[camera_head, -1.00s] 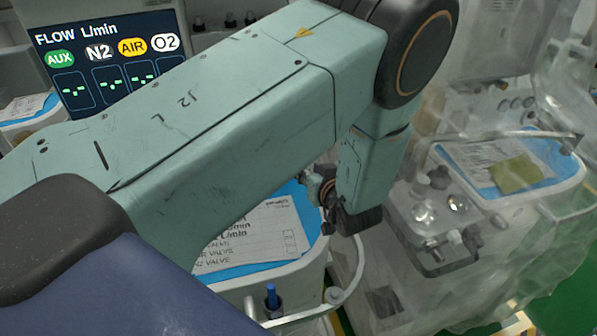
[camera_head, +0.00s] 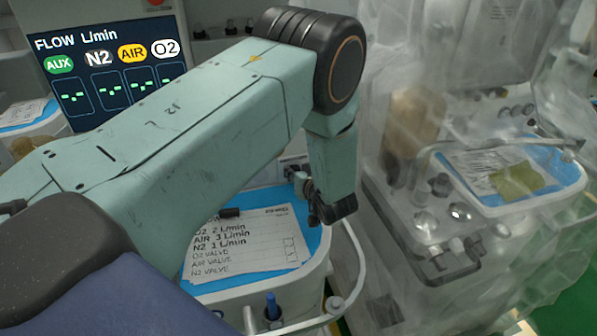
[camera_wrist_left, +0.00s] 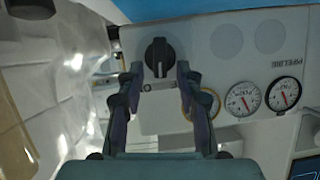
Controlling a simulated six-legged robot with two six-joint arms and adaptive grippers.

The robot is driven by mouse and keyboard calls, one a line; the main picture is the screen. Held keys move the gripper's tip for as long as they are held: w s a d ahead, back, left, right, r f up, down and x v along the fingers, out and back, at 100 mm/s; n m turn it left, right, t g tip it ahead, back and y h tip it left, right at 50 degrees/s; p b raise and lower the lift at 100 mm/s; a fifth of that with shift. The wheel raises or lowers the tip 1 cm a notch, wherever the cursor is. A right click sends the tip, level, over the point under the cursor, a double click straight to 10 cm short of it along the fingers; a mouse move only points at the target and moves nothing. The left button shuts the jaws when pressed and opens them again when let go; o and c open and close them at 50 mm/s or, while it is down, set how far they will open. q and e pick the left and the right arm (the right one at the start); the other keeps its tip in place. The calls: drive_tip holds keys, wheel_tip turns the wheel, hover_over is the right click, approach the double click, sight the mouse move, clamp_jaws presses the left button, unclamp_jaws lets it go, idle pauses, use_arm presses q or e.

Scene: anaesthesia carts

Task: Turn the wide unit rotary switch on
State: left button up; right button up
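A black rotary switch (camera_wrist_left: 158,57) sits on a pale panel (camera_wrist_left: 205,75) in the left wrist view. My left gripper (camera_wrist_left: 158,76) is open, with one finger on each side of the view just below the switch. Nothing is between the fingers that I can see as held, and whether they touch the switch I cannot tell. In the head view my left gripper (camera_head: 312,205) hangs at the right edge of a blue-topped cart surface (camera_head: 312,238). My own arm hides much of the cart front there, and I cannot make out the switch. My right gripper is not in view.
Two round gauges (camera_wrist_left: 243,98) and (camera_wrist_left: 284,93) are right of the switch. A paper sheet (camera_head: 240,250) lies on the blue top. A flow screen (camera_head: 110,65) stands behind. A cart under clear plastic (camera_head: 425,190) stands close on the right, with a curved rail (camera_head: 355,260) between.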

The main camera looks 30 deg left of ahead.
use_arm(q)
drive_tip(key=shift+d+r, duration=0.1)
drive_tip(key=shift+c, duration=0.8)
clamp_jaws()
drive_tip(key=shift+w+d+f+m+g+y, duration=0.15)
drive_tip(key=shift+m+g+y, duration=0.25)
drive_tip(key=shift+m, duration=0.4)
drive_tip(key=shift+w+d+f+m+g+y+b, duration=0.1)
drive_tip(key=shift+m+g+y+b, duration=0.25)
drive_tip(key=shift+m, duration=0.2)
drive_tip(key=shift+w+d+f+m+g+y+b, duration=0.15)
drive_tip(key=shift+m+y+b, duration=0.1)
drive_tip(key=shift+m+b, duration=0.25)
drive_tip(key=shift+a, duration=0.1)
